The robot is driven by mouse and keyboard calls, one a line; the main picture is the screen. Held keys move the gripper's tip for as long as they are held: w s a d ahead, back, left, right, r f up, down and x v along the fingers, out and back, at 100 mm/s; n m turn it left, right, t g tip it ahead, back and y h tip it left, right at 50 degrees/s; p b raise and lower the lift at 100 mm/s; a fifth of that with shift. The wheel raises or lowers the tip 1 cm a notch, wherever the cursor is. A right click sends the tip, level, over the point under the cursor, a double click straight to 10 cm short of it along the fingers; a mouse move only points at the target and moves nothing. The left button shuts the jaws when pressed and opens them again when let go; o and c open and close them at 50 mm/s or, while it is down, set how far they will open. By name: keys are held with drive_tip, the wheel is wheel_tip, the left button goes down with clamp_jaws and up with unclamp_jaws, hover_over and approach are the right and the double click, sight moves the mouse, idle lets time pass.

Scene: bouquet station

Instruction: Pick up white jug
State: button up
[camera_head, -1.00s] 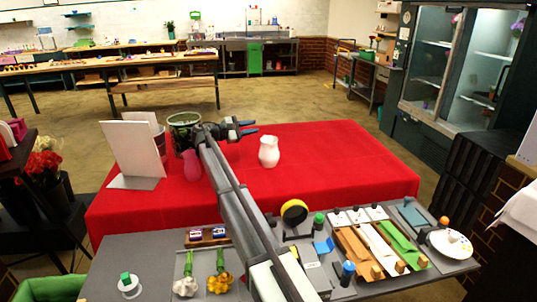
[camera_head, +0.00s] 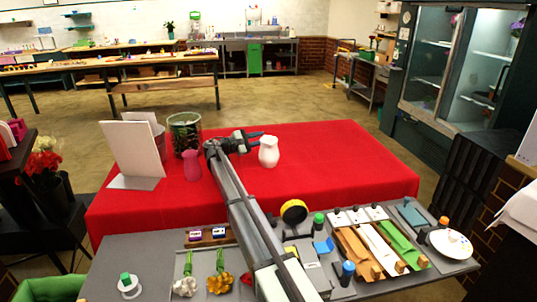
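The white jug (camera_head: 268,154) stands upright on the red-covered table (camera_head: 330,170), right of the table's middle-left area. My gripper (camera_head: 259,140) points right, with its two dark fingers apart. The fingertips are at the jug's upper left side and overlap its rim in the picture. I cannot tell whether they touch it or reach around it. Nothing is seen held between them.
A pink jug (camera_head: 192,165) stands left of my arm, in front of a dark-green glass vase (camera_head: 184,132). A white upright panel (camera_head: 133,150) is farther left. The red table is clear to the right. A grey bench (camera_head: 140,255) with tools and ribbons is in front.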

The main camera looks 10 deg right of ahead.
drive_tip(key=shift+w+d, duration=0.2)
drive_tip(key=shift+d, duration=0.35)
clamp_jaws()
idle(1.0)
